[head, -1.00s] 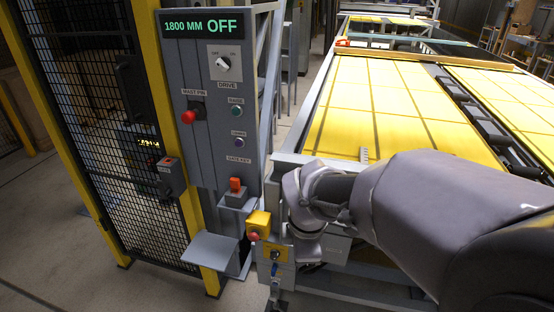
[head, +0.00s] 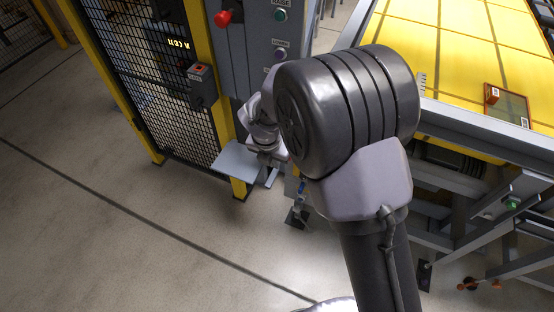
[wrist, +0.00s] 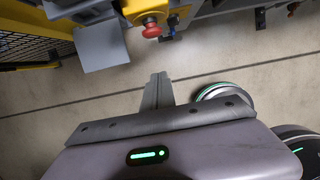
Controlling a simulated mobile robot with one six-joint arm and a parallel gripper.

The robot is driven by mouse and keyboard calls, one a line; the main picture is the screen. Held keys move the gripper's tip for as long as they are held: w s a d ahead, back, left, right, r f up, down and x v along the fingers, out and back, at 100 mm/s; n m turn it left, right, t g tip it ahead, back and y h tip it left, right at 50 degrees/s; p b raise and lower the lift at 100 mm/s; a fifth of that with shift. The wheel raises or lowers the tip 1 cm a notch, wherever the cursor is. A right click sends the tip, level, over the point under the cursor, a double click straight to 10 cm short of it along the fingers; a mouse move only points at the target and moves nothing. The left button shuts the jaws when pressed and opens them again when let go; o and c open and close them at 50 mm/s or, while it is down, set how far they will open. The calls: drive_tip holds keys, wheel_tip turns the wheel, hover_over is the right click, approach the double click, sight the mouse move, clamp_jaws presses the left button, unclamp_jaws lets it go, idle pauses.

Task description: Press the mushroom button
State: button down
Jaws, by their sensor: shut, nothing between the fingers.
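The red mushroom button (wrist: 152,30) sits on a yellow box (wrist: 142,8) at the top middle of the wrist view. In the head view, my arm hides the button. My gripper (wrist: 158,77) shows in the wrist view with its two fingers shut together and empty. The fingertips point towards the button and appear apart from it, with floor visible between. In the head view, my wrist is beside the grey shelf, and the fingertips are hard to make out.
A grey shelf (head: 244,160) juts out below the control panel (head: 241,55), which carries a red knob (head: 223,18). A small switch box (head: 202,87) is on the yellow fence post. The yellow-topped table (head: 450,40) stands right. Floor at lower left is clear.

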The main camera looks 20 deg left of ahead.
drive_tip(key=w+f+b, duration=0.4)
drive_tip(key=w+f, duration=0.1)
drive_tip(key=f, duration=0.2)
drive_tip(key=shift+w+d, duration=0.25)
drive_tip(key=shift+w, duration=0.15)
drive_tip(key=shift+w+p, duration=0.9)
drive_tip(key=shift+p, duration=0.25)
